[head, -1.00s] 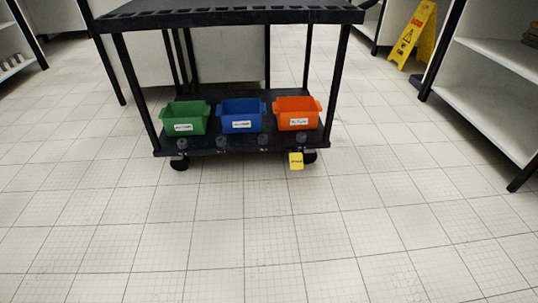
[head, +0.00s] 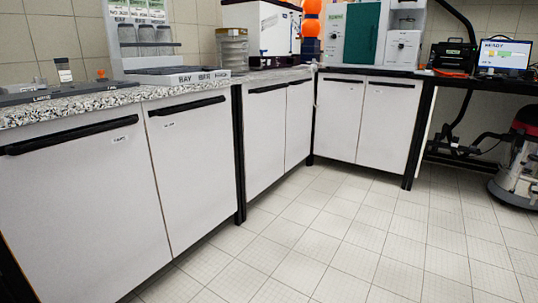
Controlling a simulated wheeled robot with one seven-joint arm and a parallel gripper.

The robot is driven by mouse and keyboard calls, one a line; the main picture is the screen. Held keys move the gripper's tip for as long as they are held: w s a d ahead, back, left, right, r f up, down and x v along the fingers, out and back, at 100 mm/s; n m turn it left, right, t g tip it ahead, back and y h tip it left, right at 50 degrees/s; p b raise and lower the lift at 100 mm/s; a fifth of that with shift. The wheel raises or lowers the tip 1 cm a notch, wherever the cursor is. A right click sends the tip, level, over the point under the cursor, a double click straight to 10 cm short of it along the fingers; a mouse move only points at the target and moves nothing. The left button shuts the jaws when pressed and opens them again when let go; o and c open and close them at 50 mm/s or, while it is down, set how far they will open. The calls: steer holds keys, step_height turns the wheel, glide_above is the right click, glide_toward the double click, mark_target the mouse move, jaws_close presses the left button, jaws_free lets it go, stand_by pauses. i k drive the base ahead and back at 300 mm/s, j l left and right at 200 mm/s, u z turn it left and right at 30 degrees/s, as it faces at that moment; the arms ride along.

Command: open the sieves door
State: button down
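Several white cabinet doors with dark bar handles stand under the counters, all shut. The nearest is a wide door (head: 75,210) at the left, with a small label near its top right. Beside it is another labelled door (head: 195,170). Beyond a black post is a narrower pair, a left door (head: 264,140) and a right door (head: 298,125). At the back is another pair, a left door (head: 338,118) and a right door (head: 387,125). The labels are too small to read, so I cannot tell which door is the sieves door. My gripper is not in view.
The tiled floor (head: 330,235) in front of the doors is clear. A speckled counter (head: 100,108) above holds trays and devices. A vacuum cleaner (head: 515,165) stands at the right edge by a dark bench with a monitor (head: 505,55).

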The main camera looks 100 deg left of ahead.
mark_target(189, 136)
steer(key=u, duration=2.1)
